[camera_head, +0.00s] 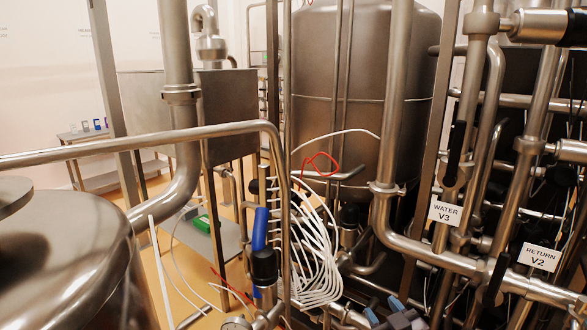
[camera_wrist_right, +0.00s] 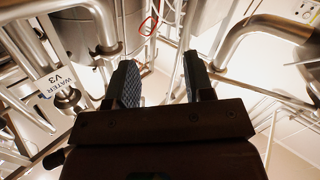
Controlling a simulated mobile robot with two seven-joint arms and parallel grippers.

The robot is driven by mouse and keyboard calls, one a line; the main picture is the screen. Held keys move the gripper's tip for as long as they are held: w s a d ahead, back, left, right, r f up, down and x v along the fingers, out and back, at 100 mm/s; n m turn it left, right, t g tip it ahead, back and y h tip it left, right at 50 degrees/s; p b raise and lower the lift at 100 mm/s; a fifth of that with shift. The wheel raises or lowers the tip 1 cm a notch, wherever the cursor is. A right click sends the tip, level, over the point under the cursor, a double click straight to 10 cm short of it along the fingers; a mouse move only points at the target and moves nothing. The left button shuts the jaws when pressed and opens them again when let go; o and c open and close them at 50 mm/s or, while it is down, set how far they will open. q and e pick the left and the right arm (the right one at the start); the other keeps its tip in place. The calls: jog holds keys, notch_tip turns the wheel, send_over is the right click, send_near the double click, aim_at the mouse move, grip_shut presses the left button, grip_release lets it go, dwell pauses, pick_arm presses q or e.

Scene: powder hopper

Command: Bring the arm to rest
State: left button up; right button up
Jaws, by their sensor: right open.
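My right gripper (camera_head: 385,309) shows at the bottom edge of the head view, right of the middle, with only its fingertips and part of its body in frame. In the right wrist view its two dark, ridged fingers (camera_wrist_right: 159,64) stand apart with nothing between them, so it is open and empty. It is below and in front of the steel pipework, and I see it touching nothing. My left gripper is not in view.
A WATER V3 label (camera_head: 445,212) and a RETURN V2 label (camera_head: 540,257) hang on steel pipes at the right. A large tank (camera_head: 345,85) stands behind. A rounded vessel (camera_head: 70,260) fills the lower left.

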jog(key=s+d+f+m+g+h, duration=0.2)
jog(key=s+d+f, duration=0.2)
jog(key=s+f, duration=0.6)
jog(key=s+d+f+m+g+h, duration=0.2)
jog(key=s+d+f, duration=0.3)
jog(key=s+f, duration=0.5)
jog(key=s+m+g, duration=0.1)
jog(key=s, duration=0.3)
jog(key=shift+f+b, duration=0.2)
jog(key=shift+b, duration=0.15)
jog(key=shift+c, duration=0.5)
